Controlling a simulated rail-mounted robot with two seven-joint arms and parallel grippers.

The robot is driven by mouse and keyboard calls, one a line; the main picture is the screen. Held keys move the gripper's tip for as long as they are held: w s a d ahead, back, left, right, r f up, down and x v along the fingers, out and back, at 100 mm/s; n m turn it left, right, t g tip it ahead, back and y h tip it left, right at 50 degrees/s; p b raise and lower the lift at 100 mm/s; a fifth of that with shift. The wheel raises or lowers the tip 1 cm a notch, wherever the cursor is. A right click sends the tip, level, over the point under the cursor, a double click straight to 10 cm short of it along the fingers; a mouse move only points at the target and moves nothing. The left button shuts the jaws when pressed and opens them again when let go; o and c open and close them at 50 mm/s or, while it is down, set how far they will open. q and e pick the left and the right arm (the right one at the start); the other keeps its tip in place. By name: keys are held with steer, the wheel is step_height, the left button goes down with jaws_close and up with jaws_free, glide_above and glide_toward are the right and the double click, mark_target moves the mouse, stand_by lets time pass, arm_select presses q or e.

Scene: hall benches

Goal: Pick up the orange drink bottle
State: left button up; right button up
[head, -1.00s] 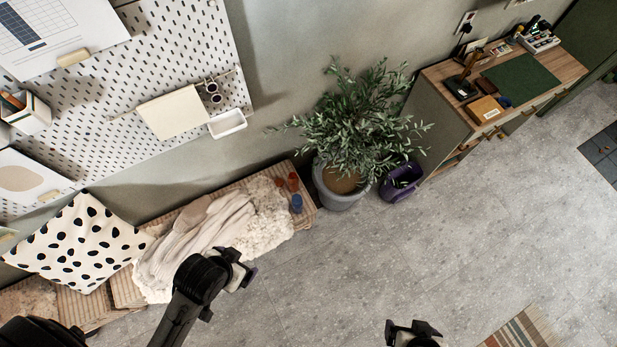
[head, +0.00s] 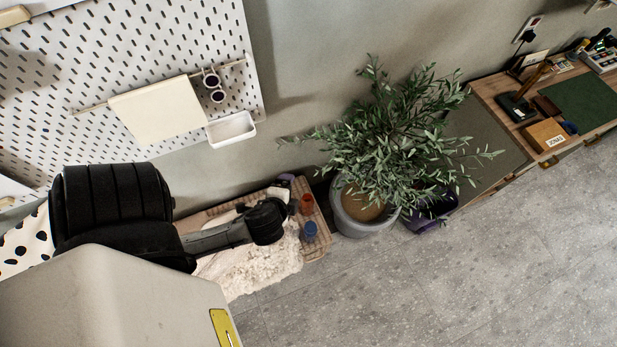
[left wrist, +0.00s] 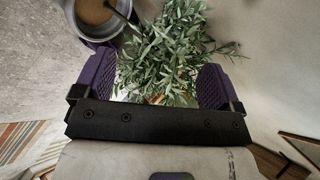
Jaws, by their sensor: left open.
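An orange-red container (head: 306,204), which may be the orange drink bottle, stands on the right end of the bench in the head view, behind a blue one (head: 310,231). My left gripper (head: 289,193) is over the bench just left of it, its black wrist and purple fingers partly hiding that spot. In the left wrist view the purple fingers (left wrist: 156,84) are wide apart. A small orange and white patch (left wrist: 157,99) shows low between them, mostly hidden by the gripper's bar; I cannot tell what it is. My right gripper is out of view.
A large potted plant (head: 365,215) stands right of the bench (head: 318,246), close to my left gripper. A purple bin (head: 430,210) is beyond it. A pegboard with a white tray (head: 231,129) is on the wall. A fluffy throw (head: 262,265) covers the bench. The floor at right is free.

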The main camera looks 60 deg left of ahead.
arm_select(q)
steer(key=w+a+f+m+t+y+b, duration=0.1)
steer(key=a+f+m+t+y+b, duration=0.2)
steer(key=f+b, duration=0.7)
steer(key=m+t+h+b, duration=0.3)
steer(key=m+t+b, duration=0.4)
steer(key=m+b, duration=1.55)
glide_above(303, 208)
steer(key=b+v, duration=0.2)
steer(key=v, duration=0.3)
step_height(303, 208, down, 26)
steer(key=n, duration=0.2)
steer(key=shift+m, duration=0.35)
steer(key=f+b, duration=0.2)
steer(key=f, duration=0.2)
steer(key=f+b, duration=0.2)
steer(key=f, duration=0.1)
steer(key=shift+w+f+b, duration=0.2)
steer(key=shift+f+b, duration=0.2)
steer(key=shift+w+f, duration=0.1)
steer(key=shift+f, duration=0.05)
steer(key=shift+w+a, duration=0.2)
steer(key=shift+w, duration=0.25)
steer(key=shift+b+x, duration=0.65)
steer(key=shift+x, duration=2.55)
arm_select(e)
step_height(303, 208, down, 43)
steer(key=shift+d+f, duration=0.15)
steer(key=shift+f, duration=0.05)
